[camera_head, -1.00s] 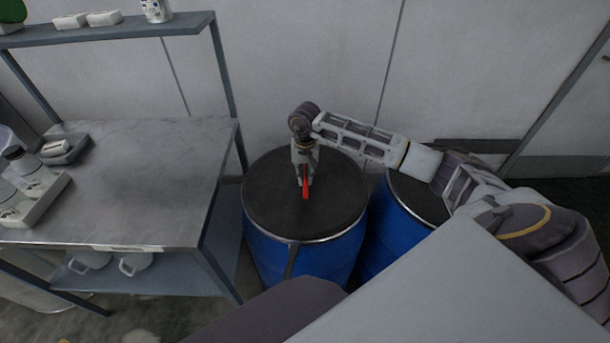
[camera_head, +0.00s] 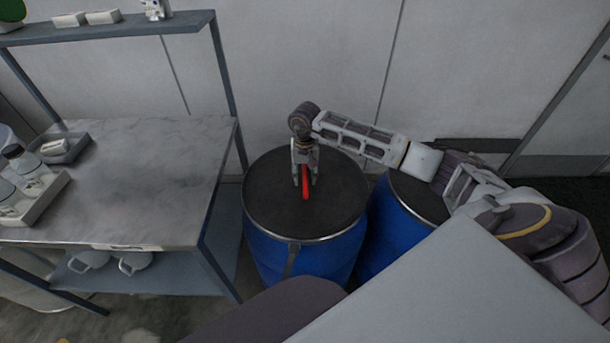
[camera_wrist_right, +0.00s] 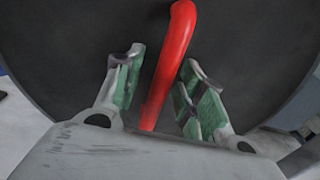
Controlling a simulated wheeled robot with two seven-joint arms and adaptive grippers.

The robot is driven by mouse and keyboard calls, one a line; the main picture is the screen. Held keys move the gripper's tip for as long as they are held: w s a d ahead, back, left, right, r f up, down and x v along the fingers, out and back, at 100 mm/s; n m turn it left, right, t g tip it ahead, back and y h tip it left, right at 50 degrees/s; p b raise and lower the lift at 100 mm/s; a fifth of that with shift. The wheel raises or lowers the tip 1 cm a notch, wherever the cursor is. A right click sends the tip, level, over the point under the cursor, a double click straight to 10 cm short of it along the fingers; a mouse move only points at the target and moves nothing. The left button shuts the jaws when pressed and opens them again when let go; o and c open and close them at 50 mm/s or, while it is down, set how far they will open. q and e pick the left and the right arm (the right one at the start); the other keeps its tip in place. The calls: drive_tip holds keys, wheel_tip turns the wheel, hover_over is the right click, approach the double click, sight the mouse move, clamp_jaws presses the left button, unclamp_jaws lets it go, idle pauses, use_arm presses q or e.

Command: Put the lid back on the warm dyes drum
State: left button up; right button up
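A blue drum (camera_head: 312,262) stands right of the metal table with a black lid (camera_head: 270,205) lying flat on its top. The lid also fills the right wrist view (camera_wrist_right: 60,50). A red handle (camera_head: 305,186) stands up from the lid's middle; it also shows in the right wrist view (camera_wrist_right: 172,62). My right gripper (camera_head: 305,180) is above the lid with its fingers apart, one on each side of the handle. In the right wrist view the gripper (camera_wrist_right: 160,85) shows a gap on both sides of the handle. My left gripper is out of view.
A second blue drum (camera_head: 392,235) with a dark top stands close on the right, partly behind my right arm. A metal table (camera_head: 160,180) with trays and bottles is on the left, with a shelf (camera_head: 110,30) above it. A wall is close behind.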

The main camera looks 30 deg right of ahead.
drive_tip(key=shift+r, duration=3.95)
drive_tip(key=shift+r, duration=0.15)
